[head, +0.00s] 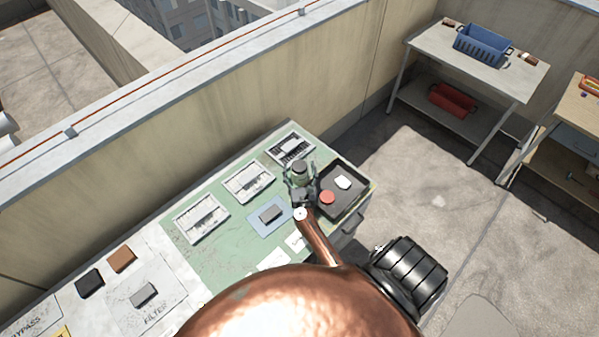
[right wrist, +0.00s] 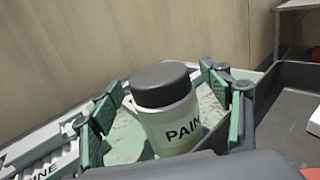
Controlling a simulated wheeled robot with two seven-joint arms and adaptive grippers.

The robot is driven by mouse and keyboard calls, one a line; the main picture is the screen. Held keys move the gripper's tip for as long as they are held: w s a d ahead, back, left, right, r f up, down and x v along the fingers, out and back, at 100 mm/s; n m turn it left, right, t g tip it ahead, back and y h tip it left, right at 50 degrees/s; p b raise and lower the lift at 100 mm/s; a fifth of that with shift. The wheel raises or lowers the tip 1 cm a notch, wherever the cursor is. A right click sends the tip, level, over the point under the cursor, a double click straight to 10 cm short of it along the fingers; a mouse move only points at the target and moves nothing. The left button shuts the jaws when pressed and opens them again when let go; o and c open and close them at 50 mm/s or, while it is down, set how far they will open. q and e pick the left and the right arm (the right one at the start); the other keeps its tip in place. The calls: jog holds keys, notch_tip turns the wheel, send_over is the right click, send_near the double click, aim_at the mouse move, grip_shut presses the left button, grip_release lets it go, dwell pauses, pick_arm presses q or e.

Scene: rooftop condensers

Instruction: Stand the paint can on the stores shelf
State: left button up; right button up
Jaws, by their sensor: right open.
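The paint can (head: 299,168) is a pale jar with a dark grey lid, standing upright on the green-topped bench (head: 222,185). In the right wrist view the can (right wrist: 172,122) shows the letters "PAIN". My right gripper (head: 301,180) is open, with its green fingers on either side of the can; gaps show, and I cannot tell whether either finger touches it. The can's base is partly hidden by the gripper. No label marks the stores shelf; a grey two-level table (head: 425,45) stands at the back right. My left gripper is not in view.
A black tray (head: 352,208) with a red round thing and a white piece lies right beside the can. The grey table holds a blue basket (head: 482,44) above and a red bin (head: 452,99) below. Bare floor separates it from the bench. A wall runs behind the bench.

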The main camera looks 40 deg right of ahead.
jog(key=c, duration=1.5)
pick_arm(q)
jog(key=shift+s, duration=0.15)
pick_arm(e)
jog(key=shift+r, duration=0.1)
jog(key=shift+c, duration=1.2)
